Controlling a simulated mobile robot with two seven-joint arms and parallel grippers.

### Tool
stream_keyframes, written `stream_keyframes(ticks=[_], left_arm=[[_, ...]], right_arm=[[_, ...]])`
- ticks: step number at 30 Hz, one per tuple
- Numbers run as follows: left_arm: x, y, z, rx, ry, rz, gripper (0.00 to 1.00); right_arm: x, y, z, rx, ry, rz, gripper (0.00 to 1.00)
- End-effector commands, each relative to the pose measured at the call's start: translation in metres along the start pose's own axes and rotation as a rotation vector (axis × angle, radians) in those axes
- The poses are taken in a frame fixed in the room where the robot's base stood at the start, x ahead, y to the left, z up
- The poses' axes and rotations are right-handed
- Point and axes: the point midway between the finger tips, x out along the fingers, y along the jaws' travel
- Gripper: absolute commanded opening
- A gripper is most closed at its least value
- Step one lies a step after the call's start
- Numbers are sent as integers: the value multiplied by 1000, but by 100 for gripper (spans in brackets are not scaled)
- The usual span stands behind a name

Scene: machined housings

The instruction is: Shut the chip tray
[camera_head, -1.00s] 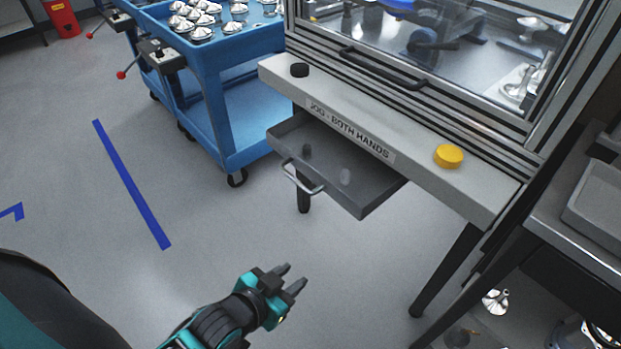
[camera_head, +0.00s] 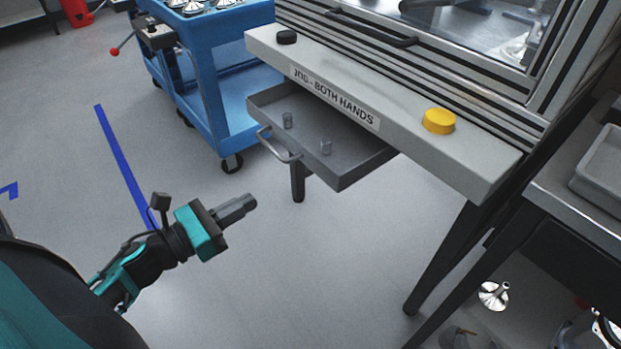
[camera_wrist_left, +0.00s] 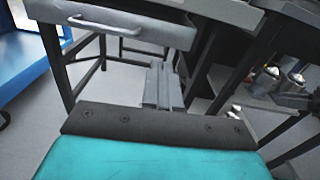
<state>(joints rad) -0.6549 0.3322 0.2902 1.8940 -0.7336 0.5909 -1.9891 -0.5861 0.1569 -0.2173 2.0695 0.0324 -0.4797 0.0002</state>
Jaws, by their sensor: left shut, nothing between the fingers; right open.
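The chip tray (camera_head: 345,178) is a grey drawer under the machine's front ledge. It is pulled out, with a metal bar handle (camera_head: 278,146) on its front and two small grey cylindrical pieces inside. In the left wrist view the tray's front (camera_wrist_left: 150,28) and its handle (camera_wrist_left: 103,25) show at the top. My left gripper (camera_head: 246,204) is shut and empty, in front of the tray and below the handle, apart from it. Its fingers also show in the left wrist view (camera_wrist_left: 162,88), pointing toward the space under the tray. My right gripper is not in view.
The ledge (camera_head: 470,165) carries a black button (camera_head: 287,37) and a yellow button (camera_head: 439,121). A blue cart (camera_head: 215,100) stands left of the tray. A bench (camera_head: 540,205) with a metal leg stands at right. The floor before the tray is clear.

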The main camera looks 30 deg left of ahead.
Motion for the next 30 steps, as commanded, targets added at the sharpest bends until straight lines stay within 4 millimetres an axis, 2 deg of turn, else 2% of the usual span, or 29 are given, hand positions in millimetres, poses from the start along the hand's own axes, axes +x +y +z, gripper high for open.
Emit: stream_keyframes(ticks=[5,21,25,30], left_arm=[[10,0,0,47,-1,-13,0],[110,0,1,40,-2,-10,0],[127,-1,1,39,-1,-9,0],[137,-1,0,38,1,-9,0]], right_arm=[[0,0,0,1,1,-1,50],[-2,-2,1,12,-2,0,50],[-2,-2,1,12,-3,1,50],[-2,-1,1,11,-3,1,50]])
